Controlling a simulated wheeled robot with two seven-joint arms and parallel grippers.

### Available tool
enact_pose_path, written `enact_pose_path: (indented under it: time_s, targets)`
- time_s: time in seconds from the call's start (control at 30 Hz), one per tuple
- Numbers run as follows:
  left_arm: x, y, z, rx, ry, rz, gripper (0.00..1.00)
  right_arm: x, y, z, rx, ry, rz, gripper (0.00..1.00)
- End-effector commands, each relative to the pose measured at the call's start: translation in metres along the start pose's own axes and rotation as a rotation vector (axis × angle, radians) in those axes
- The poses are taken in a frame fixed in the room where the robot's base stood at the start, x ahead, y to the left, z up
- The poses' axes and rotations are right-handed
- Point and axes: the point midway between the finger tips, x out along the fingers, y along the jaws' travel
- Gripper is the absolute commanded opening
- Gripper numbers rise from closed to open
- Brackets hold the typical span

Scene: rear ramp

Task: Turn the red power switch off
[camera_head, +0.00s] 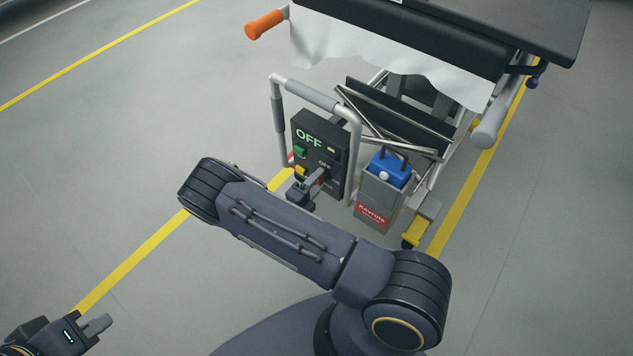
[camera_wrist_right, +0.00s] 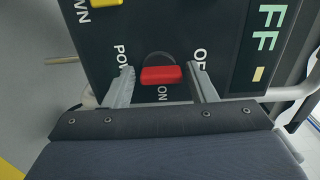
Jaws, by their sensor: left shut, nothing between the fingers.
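The red power switch (camera_wrist_right: 161,75) is a red bar on a dark round base on the black control box (camera_head: 333,129). In the right wrist view the bar lies level, with "ON" printed just below it and an "OFF" label, partly covered, to its right. My right gripper (camera_wrist_right: 162,69) is open, with one finger on each side of the switch and visible gaps to the bar. In the head view the right gripper (camera_head: 312,187) is in front of the box's lower part and hides most of the switch. My left gripper (camera_head: 97,326) is shut and empty at lower left, far from the box.
The box face has a lit "OFF" display (camera_head: 308,138), a green button (camera_head: 299,151) and a yellow button (camera_head: 300,170). A grey tube handle (camera_head: 277,105) frames the box. A grey bin with a blue battery (camera_head: 389,170) stands to its right. Open floor lies left.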

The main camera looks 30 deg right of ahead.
Motion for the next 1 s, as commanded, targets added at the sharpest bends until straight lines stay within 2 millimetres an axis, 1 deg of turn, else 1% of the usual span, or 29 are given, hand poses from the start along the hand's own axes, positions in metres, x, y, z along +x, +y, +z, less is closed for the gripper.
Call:
enact_pose_path:
  time_s: [0.03, 0.07, 0.37, 0.47, 0.7, 0.8, 0.9, 1.0]
  targets:
    - [0.000, 0.000, 0.000, 0.000, 0.000, 0.000, 0.00, 0.000, 0.000, 0.000, 0.000, 0.000, -0.001, 0.58]
    - [0.000, 0.000, 0.000, 0.000, 0.000, 0.000, 0.00, 0.000, 0.000, 0.000, 0.001, 0.000, -0.001, 0.62]
    - [-0.001, 0.000, 0.000, 0.000, 0.000, 0.000, 0.00, -0.001, -0.001, 0.000, 0.002, 0.001, -0.002, 0.62]
    - [-0.003, 0.001, -0.001, 0.000, 0.000, 0.000, 0.00, -0.010, -0.002, 0.001, 0.003, -0.001, -0.001, 0.62]
    - [-0.010, 0.004, -0.005, 0.000, 0.000, 0.000, 0.00, -0.051, -0.002, 0.001, 0.002, -0.003, -0.001, 0.62]
    - [-0.011, 0.005, -0.006, 0.000, 0.000, 0.000, 0.00, -0.065, -0.002, 0.001, 0.003, -0.003, -0.002, 0.62]
    - [-0.012, 0.005, -0.006, 0.000, 0.000, 0.000, 0.00, -0.074, -0.001, 0.000, 0.002, -0.001, -0.001, 0.62]
    - [-0.012, 0.006, -0.006, 0.000, 0.000, 0.000, 0.00, -0.078, 0.000, 0.000, 0.001, 0.000, -0.002, 0.62]
